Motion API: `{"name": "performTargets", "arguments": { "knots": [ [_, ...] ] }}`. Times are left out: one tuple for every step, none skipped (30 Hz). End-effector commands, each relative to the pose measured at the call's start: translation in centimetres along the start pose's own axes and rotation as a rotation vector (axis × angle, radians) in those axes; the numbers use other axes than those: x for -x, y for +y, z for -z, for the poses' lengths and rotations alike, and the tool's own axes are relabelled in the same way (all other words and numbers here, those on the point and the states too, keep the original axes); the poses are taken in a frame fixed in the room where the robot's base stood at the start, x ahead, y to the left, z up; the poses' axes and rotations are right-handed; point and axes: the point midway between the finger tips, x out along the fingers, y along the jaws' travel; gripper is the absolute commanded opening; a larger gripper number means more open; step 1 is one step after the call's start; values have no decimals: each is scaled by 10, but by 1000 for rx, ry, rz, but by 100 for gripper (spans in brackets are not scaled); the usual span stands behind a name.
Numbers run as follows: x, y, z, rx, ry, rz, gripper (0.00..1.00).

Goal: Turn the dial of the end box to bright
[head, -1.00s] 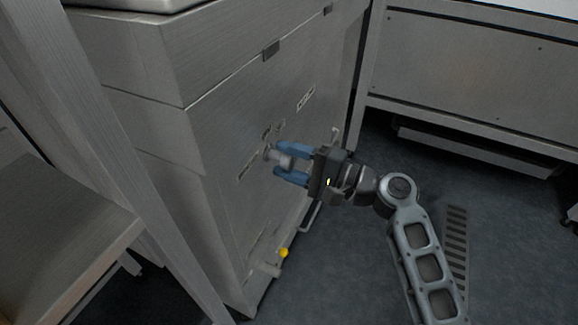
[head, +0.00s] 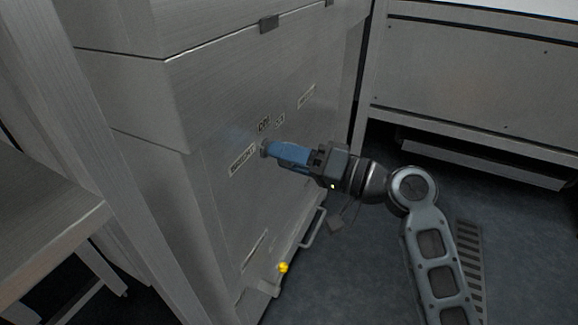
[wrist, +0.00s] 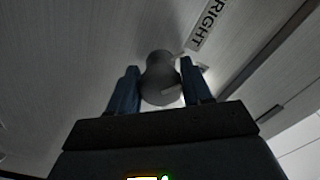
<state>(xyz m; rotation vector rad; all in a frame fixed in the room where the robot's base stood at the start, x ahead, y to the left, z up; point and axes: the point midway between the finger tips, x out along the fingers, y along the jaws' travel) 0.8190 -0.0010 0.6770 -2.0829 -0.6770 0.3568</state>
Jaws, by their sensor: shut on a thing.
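The end box (head: 215,205) is a brushed-metal cabinet at the left of the head view. Its dial (wrist: 160,75) is a grey knob on the front panel, seen between the blue fingers in the wrist view. My gripper (head: 268,151) is shut on the dial, with a finger on either side of it; in the head view the fingers mostly hide the knob. Small labels surround the dial. One label (wrist: 207,24) in the wrist view reads "RIGHT" as far as it shows, its start cut off or hidden. A pale mark shows on the knob's lower side.
A yellow knob (head: 283,267) and a metal handle (head: 313,229) sit low on the box front. A metal bench (head: 460,75) stands at the back right. A table (head: 40,235) is at the left.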

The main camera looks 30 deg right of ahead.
Motion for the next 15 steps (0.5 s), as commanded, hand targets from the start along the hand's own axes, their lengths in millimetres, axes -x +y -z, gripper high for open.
{"name": "performTargets", "arguments": {
  "knots": [
    [1, 4, -3, 24, -2, -2, 19],
    [1, 4, -3, 40, -3, -2, 19],
    [0, 4, -3, 58, -3, -3, 19],
    [0, 4, -3, 71, -3, -3, 19],
    [0, 4, -3, 84, -3, -3, 19],
    [0, 4, -3, 97, -4, -3, 19],
    [0, 4, -2, 106, -4, -3, 19],
    [0, 4, -2, 114, -4, -3, 19],
    [0, 4, -2, 124, -4, -3, 19],
    [0, 3, -2, 130, -4, -3, 19],
    [0, 3, -2, 134, -4, -3, 19],
    [0, 3, -2, 140, -4, -3, 19],
    [0, 3, -2, 143, -4, -3, 19],
    [0, 3, -2, 145, -4, -3, 19],
    [0, 3, -2, 148, -4, -3, 19]
  ]
}}
